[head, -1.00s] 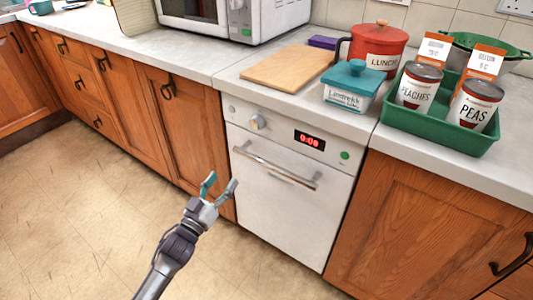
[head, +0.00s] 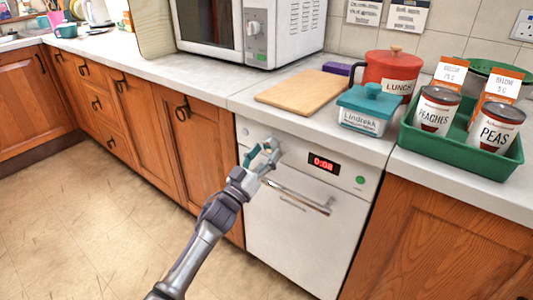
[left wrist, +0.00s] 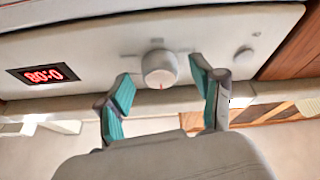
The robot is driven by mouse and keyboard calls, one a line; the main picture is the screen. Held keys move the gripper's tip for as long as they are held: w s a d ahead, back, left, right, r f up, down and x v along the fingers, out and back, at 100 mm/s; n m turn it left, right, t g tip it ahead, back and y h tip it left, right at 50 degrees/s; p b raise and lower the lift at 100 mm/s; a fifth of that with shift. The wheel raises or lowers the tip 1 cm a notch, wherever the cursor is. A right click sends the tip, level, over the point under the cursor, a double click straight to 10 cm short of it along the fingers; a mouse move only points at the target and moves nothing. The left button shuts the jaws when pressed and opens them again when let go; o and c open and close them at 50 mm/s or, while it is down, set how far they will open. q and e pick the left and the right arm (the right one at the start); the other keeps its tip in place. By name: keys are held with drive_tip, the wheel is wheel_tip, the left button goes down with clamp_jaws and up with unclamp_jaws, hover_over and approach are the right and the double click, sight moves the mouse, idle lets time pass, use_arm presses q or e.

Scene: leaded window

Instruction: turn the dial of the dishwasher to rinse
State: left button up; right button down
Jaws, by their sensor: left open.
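The white dishwasher (head: 300,235) stands under the counter with a bar handle and a red display (head: 323,164). Its dial (left wrist: 160,68) is a round pale knob with a small red mark at its lower edge in the left wrist view. In the head view my left gripper covers most of the dial. My left gripper (head: 262,155) is open in front of the control panel; it also shows in the left wrist view (left wrist: 163,90), its two teal-padded fingers on either side of the dial and a little below it. Contact cannot be made out. My right gripper is not in view.
The dishwasher handle (head: 296,193) runs just below the panel. A small round button (left wrist: 243,54) sits beside the dial. On the counter above are a wooden board (head: 302,90), a teal-lidded box (head: 367,108) and a green tray (head: 462,155) with cans.

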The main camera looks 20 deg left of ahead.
use_arm(q)
drive_tip(key=shift+w+d+r, duration=0.15)
drive_tip(key=shift+w, duration=0.25)
drive_tip(key=shift+c, duration=0.4)
drive_tip(key=c, duration=1.1)
drive_tip(key=shift+o, duration=0.2)
drive_tip(key=shift+m, duration=0.4)
